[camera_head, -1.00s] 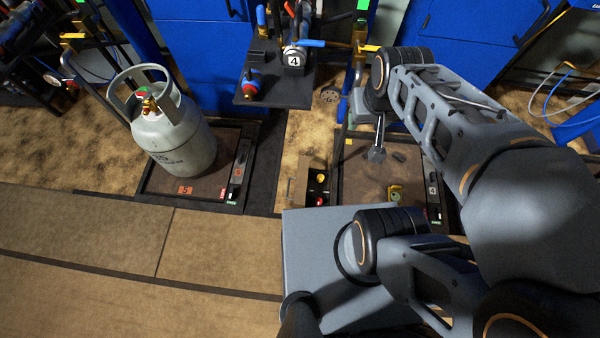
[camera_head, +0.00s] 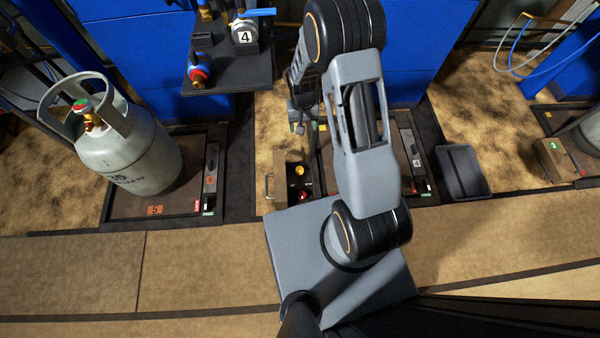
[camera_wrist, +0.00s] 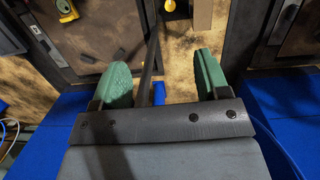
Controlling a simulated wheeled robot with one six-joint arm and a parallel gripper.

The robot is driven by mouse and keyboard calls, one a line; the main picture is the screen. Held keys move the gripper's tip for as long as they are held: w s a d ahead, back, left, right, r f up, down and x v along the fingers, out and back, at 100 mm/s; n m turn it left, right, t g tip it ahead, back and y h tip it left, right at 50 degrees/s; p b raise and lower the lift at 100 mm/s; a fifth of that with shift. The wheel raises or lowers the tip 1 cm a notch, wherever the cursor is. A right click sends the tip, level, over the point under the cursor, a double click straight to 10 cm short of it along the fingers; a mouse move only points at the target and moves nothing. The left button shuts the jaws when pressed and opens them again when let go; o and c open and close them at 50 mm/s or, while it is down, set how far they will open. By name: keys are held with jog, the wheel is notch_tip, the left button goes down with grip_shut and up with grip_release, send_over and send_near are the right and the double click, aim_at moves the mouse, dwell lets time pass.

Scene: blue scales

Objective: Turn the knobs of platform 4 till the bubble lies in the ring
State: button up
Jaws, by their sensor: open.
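Platform 4 (camera_head: 420,185) is a low dark-framed plate with a "4" label (camera_head: 419,163) on its right side. My arm hides most of its top in the head view. A dark plate, seemingly the same platform, shows at the upper left of the wrist view (camera_wrist: 107,32), with a small yellow fitting (camera_wrist: 66,10) on it. I cannot make out the knobs, the bubble or the ring. My gripper (camera_wrist: 164,78) is open, its green pads apart. It hangs above the floor between platforms, with nothing clearly held. A dark bar shows between the pads.
A grey gas cylinder (camera_head: 130,150) stands on platform 5 (camera_head: 115,207) at left. A box with yellow and red buttons (camera_head: 290,182) lies between the platforms. A valve stand (camera_head: 228,75) is behind. A dark bin (camera_head: 462,172) stands right of platform 4.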

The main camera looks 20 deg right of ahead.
aim_at(300, 169)
jog(key=w+f+m+b, duration=0.1)
jog(key=f+b, duration=0.2)
jog(key=f, duration=1.1)
jog(key=w+f+m+t+b, duration=0.1)
jog(key=f+b, duration=0.3)
jog(key=f, duration=1.1)
jog(key=w+f+m+b, duration=0.1)
jog(key=w+f+b, duration=0.1)
jog(key=f, duration=1.2)
jog(key=shift+a+f+t+b, duration=0.1)
jog(key=shift+f+t+b, duration=0.25)
jog(key=shift+b, duration=0.35)
jog(key=shift+c, duration=0.2)
jog(key=c, duration=0.9)
